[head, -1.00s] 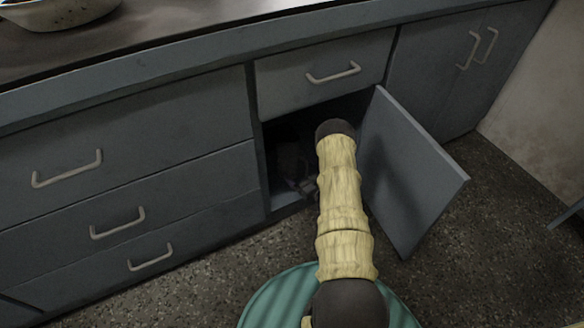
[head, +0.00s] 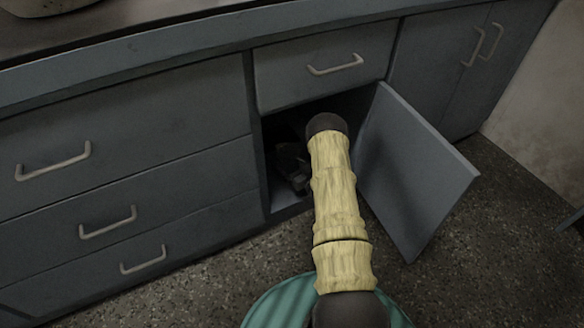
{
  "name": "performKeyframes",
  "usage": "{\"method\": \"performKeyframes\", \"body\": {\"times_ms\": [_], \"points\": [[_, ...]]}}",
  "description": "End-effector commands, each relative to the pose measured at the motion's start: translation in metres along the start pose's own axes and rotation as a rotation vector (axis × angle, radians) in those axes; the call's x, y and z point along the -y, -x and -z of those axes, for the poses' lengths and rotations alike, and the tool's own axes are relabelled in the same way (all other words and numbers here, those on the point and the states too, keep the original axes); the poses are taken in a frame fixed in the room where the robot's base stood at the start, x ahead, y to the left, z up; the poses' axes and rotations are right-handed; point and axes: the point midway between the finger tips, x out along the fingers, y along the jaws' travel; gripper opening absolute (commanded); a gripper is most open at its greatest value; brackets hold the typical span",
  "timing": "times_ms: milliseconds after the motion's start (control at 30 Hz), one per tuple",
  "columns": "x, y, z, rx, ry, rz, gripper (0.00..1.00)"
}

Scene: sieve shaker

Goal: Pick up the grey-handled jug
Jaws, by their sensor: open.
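The open cupboard (head: 268,178) under the counter is dark inside. My arm reaches into it from the front, and its wrist blocks much of the opening. My gripper (head: 296,180) shows only in part, as a dark grey shape low in the left of the opening. Its jaws are open, though the fingertips are hard to make out in the shadow. I cannot make out the grey-handled jug; the cupboard's inside is too dark and partly covered by my arm.
The cupboard door (head: 413,170) stands open just right of my arm. A closed drawer (head: 325,65) is above the opening, and several closed drawers (head: 105,165) are to the left. A bowl (head: 42,6) sits on the counter. Speckled floor (head: 490,250) is clear at the right.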

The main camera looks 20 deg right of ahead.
Motion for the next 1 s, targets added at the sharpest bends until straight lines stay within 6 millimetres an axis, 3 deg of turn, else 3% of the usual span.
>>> {"method": "performKeyframes", "body": {"times_ms": [367, 667, 1000], "points": [[-0.0014, 0.001, 0.0002, 0.0, 0.0, -0.002, 0.96], [-0.0012, 0.001, 0.0001, 0.0, 0.0, -0.002, 0.39], [-0.0007, 0.0006, 0.0014, -0.001, 0.001, -0.001, 0.37]]}}
